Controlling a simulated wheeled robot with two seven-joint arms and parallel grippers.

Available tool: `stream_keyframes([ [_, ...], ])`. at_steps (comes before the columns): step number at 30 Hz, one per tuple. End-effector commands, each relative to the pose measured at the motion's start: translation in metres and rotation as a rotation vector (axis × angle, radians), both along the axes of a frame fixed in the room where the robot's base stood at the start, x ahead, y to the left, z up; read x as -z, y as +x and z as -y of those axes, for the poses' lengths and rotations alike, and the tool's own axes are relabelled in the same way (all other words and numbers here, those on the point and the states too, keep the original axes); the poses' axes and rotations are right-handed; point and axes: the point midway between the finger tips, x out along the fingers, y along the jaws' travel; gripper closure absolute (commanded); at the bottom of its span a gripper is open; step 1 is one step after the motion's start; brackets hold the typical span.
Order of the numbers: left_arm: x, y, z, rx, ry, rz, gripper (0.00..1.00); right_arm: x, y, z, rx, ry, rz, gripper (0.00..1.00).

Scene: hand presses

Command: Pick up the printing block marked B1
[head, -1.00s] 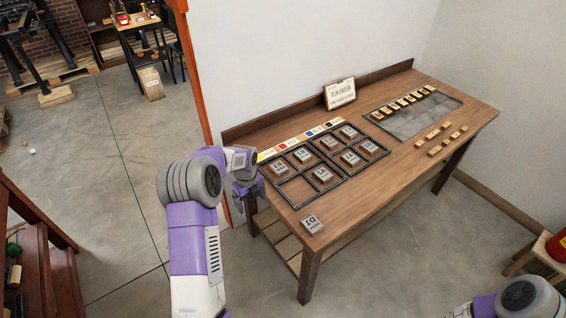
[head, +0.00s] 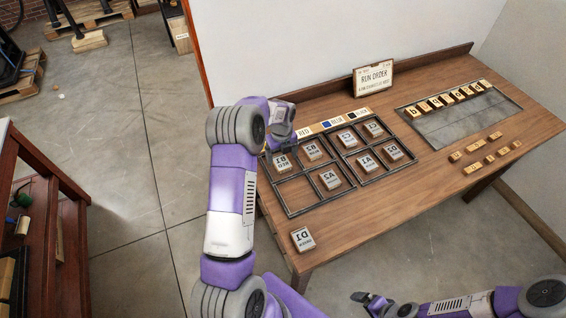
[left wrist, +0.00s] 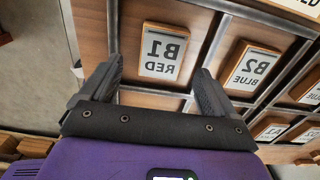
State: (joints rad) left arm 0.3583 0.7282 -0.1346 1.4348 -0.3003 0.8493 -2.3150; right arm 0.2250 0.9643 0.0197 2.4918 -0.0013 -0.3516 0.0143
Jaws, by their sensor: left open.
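The printing block marked B1 RED (head: 282,163) lies in the upper left compartment of the left black rack (head: 290,212) on the wooden table. In the left wrist view the B1 block (left wrist: 163,53) lies face up, beyond and between my open fingertips. My left gripper (head: 281,143) is at the rack's upper left corner, beside B1 in the head view. In the left wrist view my left gripper (left wrist: 158,80) is open and empty, its fingers apart on either side of the line to B1. My right gripper (head: 372,301) is low at the bottom, off the table; its jaws are too small to judge.
The B2 block (left wrist: 250,67) lies in the compartment beside B1. Several other blocks fill the racks. The D1 block (head: 302,239) lies on the table in front. A run order sign (head: 373,78) stands behind. A tray (head: 460,118) with letter pieces is at right.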

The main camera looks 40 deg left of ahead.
Motion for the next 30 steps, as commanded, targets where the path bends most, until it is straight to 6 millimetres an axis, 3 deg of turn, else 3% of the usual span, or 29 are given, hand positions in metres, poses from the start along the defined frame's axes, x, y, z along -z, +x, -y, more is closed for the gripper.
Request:
stream_keyframes([
  [6,0.033,0.002,-0.004,0.001,-0.001,-0.003,0.11,0.005,0.001,0.000,0.000,0.000,0.001,0.00],
  [16,0.038,0.002,-0.004,0.000,0.000,0.000,0.12,0.005,0.001,0.000,0.000,0.000,0.001,0.00],
  [28,0.038,0.002,-0.004,0.000,0.000,0.000,0.73,0.005,0.001,0.000,0.000,0.000,0.001,0.00],
  [30,0.038,0.002,-0.004,0.000,0.001,0.000,0.74,0.005,0.001,0.000,0.000,0.000,0.001,0.00],
])
